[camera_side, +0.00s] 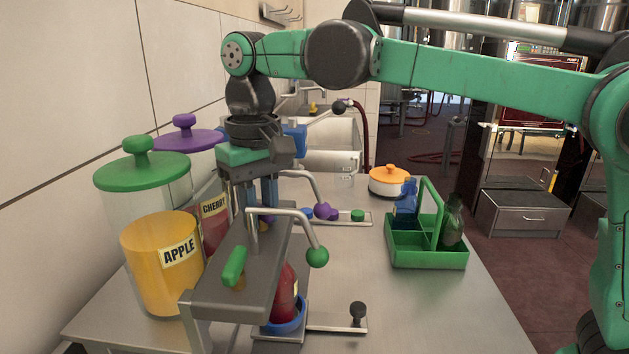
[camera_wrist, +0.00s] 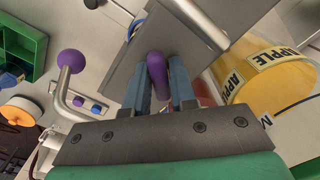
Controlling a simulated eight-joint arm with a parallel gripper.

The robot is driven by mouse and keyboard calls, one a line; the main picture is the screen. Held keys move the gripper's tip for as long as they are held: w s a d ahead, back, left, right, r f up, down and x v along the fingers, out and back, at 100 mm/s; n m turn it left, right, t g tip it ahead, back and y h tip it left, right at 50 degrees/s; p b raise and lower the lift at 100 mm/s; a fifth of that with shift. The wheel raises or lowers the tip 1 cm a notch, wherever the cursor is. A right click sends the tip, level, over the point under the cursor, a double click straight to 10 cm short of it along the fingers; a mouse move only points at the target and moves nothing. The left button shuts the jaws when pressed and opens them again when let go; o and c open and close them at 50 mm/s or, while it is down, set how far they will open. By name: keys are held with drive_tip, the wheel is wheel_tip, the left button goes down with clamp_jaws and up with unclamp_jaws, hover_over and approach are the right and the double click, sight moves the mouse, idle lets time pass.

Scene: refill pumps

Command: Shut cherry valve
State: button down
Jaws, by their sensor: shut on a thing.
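The cherry jar (camera_side: 214,222) has a purple lid (camera_side: 184,137) and stands behind the apple jar at the left. In the wrist view, a purple valve handle (camera_wrist: 157,72) sits between the blue fingers of my gripper (camera_wrist: 160,95). My gripper is shut on it. In the side view, my gripper (camera_side: 262,200) points down behind the front pump, and the purple handle is hidden there. A purple lever knob (camera_side: 324,211) shows beyond; it also shows in the wrist view (camera_wrist: 72,58). I cannot tell whether the valve is open or shut.
The apple jar (camera_side: 160,262) and front pump (camera_side: 245,275), with green valve handle (camera_side: 234,266) and green knob (camera_side: 317,257), stand close by. A red-filled bottle (camera_side: 286,290) is under that pump. A green caddy (camera_side: 428,257) and orange-lidded pot (camera_side: 388,183) stand right. The front-right counter is clear.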

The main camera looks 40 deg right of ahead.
sight(260, 205)
drive_tip(key=m, duration=0.3)
drive_tip(key=shift+m, duration=3.2)
drive_tip(key=c, duration=0.6)
unclamp_jaws()
drive_tip(key=shift+c, duration=0.2)
drive_tip(key=shift+r, duration=4)
